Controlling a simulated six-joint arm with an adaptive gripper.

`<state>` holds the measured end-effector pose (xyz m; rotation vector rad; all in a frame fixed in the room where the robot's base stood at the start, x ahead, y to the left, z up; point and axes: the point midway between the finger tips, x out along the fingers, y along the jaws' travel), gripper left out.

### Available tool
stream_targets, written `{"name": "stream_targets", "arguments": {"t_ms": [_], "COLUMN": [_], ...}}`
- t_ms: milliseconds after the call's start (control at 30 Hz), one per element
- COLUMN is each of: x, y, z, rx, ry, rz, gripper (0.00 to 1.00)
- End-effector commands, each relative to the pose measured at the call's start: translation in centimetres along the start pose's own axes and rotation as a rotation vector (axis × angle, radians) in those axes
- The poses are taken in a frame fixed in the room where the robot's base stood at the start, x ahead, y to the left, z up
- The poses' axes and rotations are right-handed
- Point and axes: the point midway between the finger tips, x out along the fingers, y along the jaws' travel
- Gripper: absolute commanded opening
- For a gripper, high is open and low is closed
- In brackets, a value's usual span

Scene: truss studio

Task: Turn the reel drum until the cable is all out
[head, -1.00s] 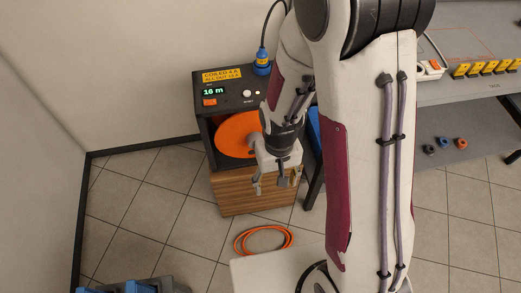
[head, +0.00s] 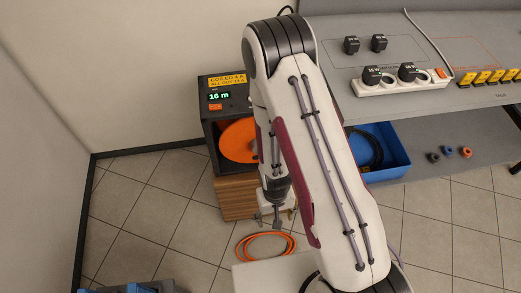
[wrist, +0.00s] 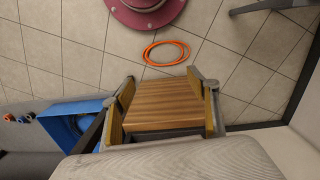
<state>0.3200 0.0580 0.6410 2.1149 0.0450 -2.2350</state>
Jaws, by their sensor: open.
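The orange reel drum (head: 238,141) sits in a dark box on a wooden cabinet (head: 237,196). My arm covers the drum's right part. The box's display (head: 219,96) reads 16 m, under a yellow label (head: 227,80) that reads "COILED 4 A, ALL OUT 13 A". A loop of orange cable (head: 265,246) lies on the floor in front of the cabinet; it also shows in the wrist view (wrist: 167,53). My gripper (head: 271,217) is open and empty, below and in front of the drum, apart from it. In the wrist view the wooden cabinet appears between its fingers.
On the right a grey bench (head: 440,30) carries a power strip (head: 400,85) with black adapters (head: 372,76) and yellow blocks (head: 490,77). A blue tray (head: 393,160) with dark cable and several small rings (head: 449,150) sit on the shelf below.

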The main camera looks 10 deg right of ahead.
Motion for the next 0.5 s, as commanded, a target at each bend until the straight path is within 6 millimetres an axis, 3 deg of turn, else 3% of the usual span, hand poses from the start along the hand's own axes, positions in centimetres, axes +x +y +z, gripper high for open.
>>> {"name": "stream_targets", "arguments": {"t_ms": [200,500], "x": [3.7,6.9], "y": [0.1,0.4], "z": [-1.6,-4.5], "rx": [0.014,0.030], "ry": [0.110,0.293], "rz": [0.012,0.027], "gripper": [0.59,0.59]}}
